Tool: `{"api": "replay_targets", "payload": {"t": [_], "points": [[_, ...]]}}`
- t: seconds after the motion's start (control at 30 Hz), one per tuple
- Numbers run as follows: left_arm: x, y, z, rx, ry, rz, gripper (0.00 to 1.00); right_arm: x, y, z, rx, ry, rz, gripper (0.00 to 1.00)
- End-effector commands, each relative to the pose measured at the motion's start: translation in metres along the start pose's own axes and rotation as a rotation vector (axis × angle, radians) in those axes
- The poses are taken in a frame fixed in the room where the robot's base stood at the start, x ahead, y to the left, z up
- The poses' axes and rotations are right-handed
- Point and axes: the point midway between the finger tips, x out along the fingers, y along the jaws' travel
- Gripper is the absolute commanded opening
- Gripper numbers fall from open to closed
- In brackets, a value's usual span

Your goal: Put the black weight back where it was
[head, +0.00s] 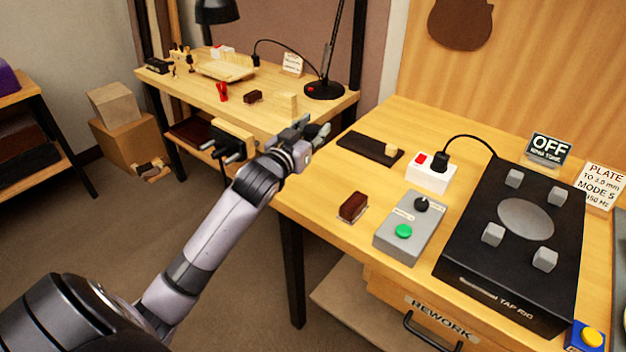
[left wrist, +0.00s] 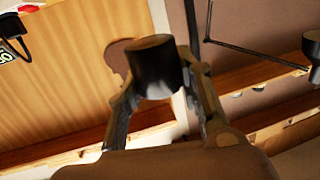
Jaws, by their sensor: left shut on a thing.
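The black weight (left wrist: 160,75) is a short dark cylinder. In the left wrist view it sits between the two fingers of my left gripper (left wrist: 161,85), which is shut on it. In the head view my left gripper (head: 312,133) is raised near the left edge of the right bench, by the gap between the two benches. The weight is not clearly seen there. My right gripper is not in view.
The right bench (head: 324,185) holds a dark strip (head: 362,147) with a pale block, a white socket box (head: 430,178), a brown block (head: 353,207), a grey control box (head: 393,243) and a black tap rig (head: 470,268). The left bench (head: 215,98) carries a lamp (head: 325,88) and small parts.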

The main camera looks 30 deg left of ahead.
Motion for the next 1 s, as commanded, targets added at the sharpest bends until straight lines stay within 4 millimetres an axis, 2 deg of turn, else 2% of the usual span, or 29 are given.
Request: {"api": "replay_targets", "payload": {"t": [0.1, 0.3, 0.57, 0.8, 1.0], "points": [[0.001, 0.000, 0.033, -0.003, 0.000, 0.000, 0.00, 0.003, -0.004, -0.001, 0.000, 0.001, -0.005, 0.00], [0.004, 0.001, 0.076, -0.002, 0.002, 0.000, 0.00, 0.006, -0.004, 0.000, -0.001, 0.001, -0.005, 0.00], [0.005, 0.001, 0.098, -0.001, 0.005, 0.000, 0.00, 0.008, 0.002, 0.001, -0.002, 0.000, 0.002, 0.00], [0.007, 0.001, 0.132, -0.001, 0.004, 0.000, 0.00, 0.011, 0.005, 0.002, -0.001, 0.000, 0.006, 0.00], [0.007, 0.001, 0.134, 0.000, 0.008, 0.001, 0.00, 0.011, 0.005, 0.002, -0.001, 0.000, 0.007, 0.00]]}}
